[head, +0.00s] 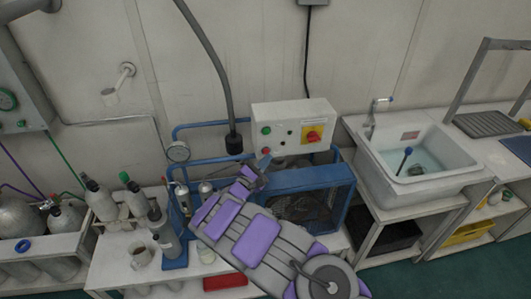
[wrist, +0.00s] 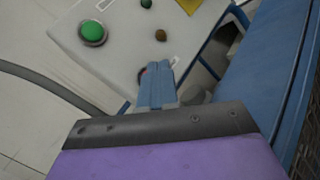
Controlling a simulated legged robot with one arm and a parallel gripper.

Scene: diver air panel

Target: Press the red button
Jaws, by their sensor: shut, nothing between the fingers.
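The red button (head: 266,150) is on the lower left of the front of a white control box (head: 290,111), below a green button (head: 266,130). My gripper (head: 264,162) is just below the red button in the head view. In the wrist view my gripper's blue-grey fingers (wrist: 157,70) are shut and empty, with their tips over the lower edge of the box face. Only a thin red sliver of the button (wrist: 143,74) shows at the left of the fingertips; the rest is hidden. I cannot tell whether the tips touch it.
A red and yellow rotary switch (head: 314,134) is on the right of the box face. A blue-framed compressor (head: 307,181) stands below the box. A grey hose (head: 212,65) hangs at the left. Gas cylinders (head: 100,200) stand farther left, and a sink (head: 412,160) is at the right.

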